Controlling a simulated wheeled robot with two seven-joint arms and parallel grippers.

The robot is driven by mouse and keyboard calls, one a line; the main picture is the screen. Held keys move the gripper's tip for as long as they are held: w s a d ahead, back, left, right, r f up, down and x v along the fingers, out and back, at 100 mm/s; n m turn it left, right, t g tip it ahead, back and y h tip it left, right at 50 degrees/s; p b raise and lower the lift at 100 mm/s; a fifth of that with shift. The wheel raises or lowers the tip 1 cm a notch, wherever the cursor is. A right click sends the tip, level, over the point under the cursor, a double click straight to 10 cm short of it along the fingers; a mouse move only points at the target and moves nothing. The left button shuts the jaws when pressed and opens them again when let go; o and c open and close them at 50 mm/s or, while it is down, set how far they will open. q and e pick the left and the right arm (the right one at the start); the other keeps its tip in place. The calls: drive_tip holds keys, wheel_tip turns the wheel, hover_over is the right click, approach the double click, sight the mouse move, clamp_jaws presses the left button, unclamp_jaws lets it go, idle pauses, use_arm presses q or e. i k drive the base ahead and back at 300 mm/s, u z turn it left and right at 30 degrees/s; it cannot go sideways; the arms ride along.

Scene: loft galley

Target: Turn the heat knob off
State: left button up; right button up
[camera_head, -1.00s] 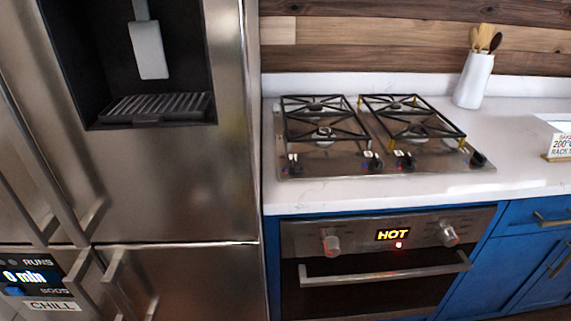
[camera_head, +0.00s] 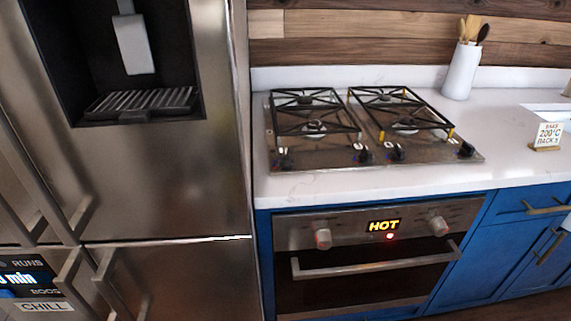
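The oven (camera_head: 370,302) is set in the blue cabinets below the counter. Its lit display (camera_head: 384,226) reads HOT, with a red light just below it. A left oven knob (camera_head: 323,238) and a right oven knob (camera_head: 438,226) flank the display; each has a reddish mark. The frames do not show which knob is the heat knob. The gas cooktop (camera_head: 305,161) above has several black knobs along its front edge. Neither of my grippers is in view.
The steel fridge (camera_head: 170,190) with protruding handles fills the left side. The oven handle (camera_head: 375,263) sticks out below the knobs. A sign (camera_head: 549,134) reading BAKE 200°C stands on the white counter (camera_head: 490,110), near a utensil holder (camera_head: 462,70).

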sight(440, 228)
drive_tip(key=z, duration=2.1)
drive_tip(key=i, duration=0.4)
drive_tip(key=u, duration=0.95)
